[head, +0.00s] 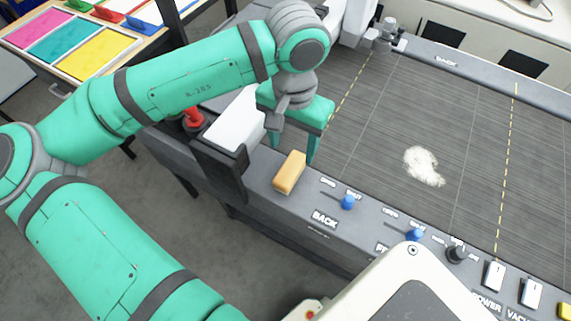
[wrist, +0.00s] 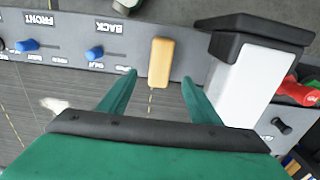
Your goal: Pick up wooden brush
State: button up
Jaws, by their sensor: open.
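The wooden brush (head: 290,172) shows as a tan, rounded block lying on the grey front ledge of the machine, left of the BACK label. It also shows in the wrist view (wrist: 160,62), at top centre, its long side pointing toward my gripper. My gripper (head: 292,150) is open and empty, with its green fingers pointing down just behind the brush in the head view. In the wrist view, the two fingertips (wrist: 160,80) are spread to either side of the brush's near end. Whether they are level with it I cannot tell. No bristles are visible.
A white-sided block with a dark cap (wrist: 236,75) stands close beside the brush. A red knob (head: 193,117) is beyond it. Blue knobs (head: 348,202) and switches line the ledge. The dark slatted bed (head: 440,120) holds a pale powder patch (head: 424,166) and is otherwise mostly clear.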

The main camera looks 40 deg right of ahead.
send_over(291, 168)
jog(key=f, duration=0.4)
jog(key=shift+w+f, duration=0.1)
jog(key=shift+w, duration=0.1)
jog(key=shift+s+a+f, duration=0.15)
jog(key=shift+f, duration=2.1)
jog(key=c, duration=1.2)
